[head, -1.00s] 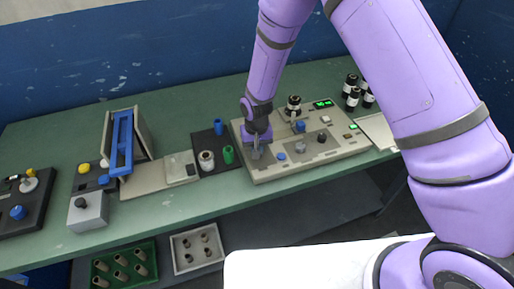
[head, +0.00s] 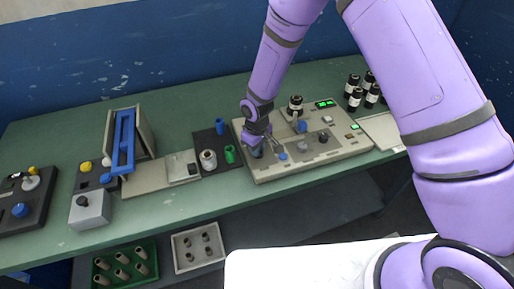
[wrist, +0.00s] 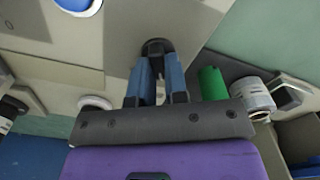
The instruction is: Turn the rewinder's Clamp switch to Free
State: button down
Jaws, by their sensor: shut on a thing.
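The rewinder (head: 345,144) is a beige machine with knobs, buttons and green displays, on the right part of the green bench. My gripper (head: 257,150) is at the left end of its top panel. In the wrist view my gripper (wrist: 158,68) has its blue-padded fingers closed on a small dark knob (wrist: 156,45), which I take for the Clamp switch. The fingers cover most of the knob. No label or pointer on it can be read, so its setting cannot be told. A blue button (head: 283,156) sits just right of the gripper.
A green cup (head: 230,154) and a white roll (head: 208,159) stand on a dark mat left of the rewinder. A blue knob (head: 302,126) and a dark-topped spool (head: 295,104) are behind on the panel. Black bottles (head: 355,97) stand at the back right.

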dwell(0.5)
jog(key=c, duration=1.1)
grip_release()
jog(key=shift+c, duration=0.2)
notch_tip(320, 180, up, 11)
